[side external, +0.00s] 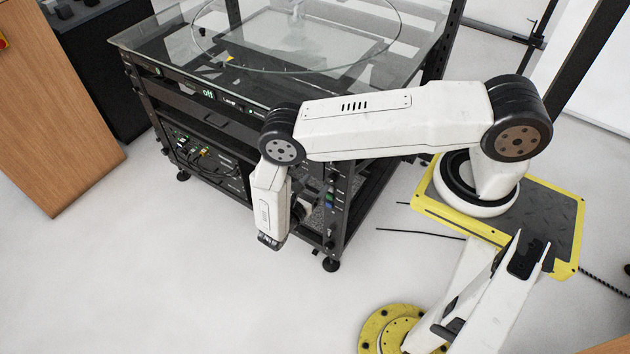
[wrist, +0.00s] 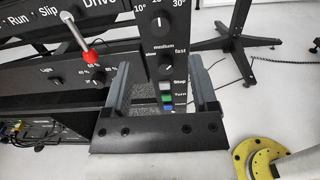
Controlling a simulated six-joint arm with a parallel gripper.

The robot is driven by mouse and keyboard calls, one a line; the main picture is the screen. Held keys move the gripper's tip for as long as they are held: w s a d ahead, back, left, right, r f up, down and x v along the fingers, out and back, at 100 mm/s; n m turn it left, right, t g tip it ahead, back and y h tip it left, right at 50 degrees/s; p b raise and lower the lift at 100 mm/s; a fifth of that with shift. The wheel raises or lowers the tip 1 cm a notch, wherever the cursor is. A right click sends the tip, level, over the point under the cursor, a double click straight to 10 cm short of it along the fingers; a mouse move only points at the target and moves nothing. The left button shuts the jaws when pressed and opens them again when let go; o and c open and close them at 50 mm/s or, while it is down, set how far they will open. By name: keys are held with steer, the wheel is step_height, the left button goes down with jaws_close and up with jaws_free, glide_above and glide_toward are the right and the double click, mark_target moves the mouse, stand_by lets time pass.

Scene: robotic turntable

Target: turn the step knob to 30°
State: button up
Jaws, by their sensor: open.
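The step knob (wrist: 160,22) is a small black round knob near the top of the wrist view, on a black upright panel. My gripper (wrist: 157,64) is open and empty, with one finger on each side of the panel. The step knob lies beyond the fingertips in the picture, and I see no contact. In the side external view my gripper (side external: 298,210) is by the front corner post, mostly hidden by my wrist.
Below the step knob is a slow–medium–fast knob (wrist: 167,57). Under it are a Step button, a green Turn button (wrist: 167,98) and a blue button. A red-tipped lever (wrist: 75,32) and a light knob (wrist: 97,82) are to the left. A glass turntable (side external: 300,70) tops the frame.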

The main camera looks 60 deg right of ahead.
mark_target(331, 165)
steer(key=shift+d, duration=0.1)
steer(key=shift+d, duration=3.8)
jaws_close()
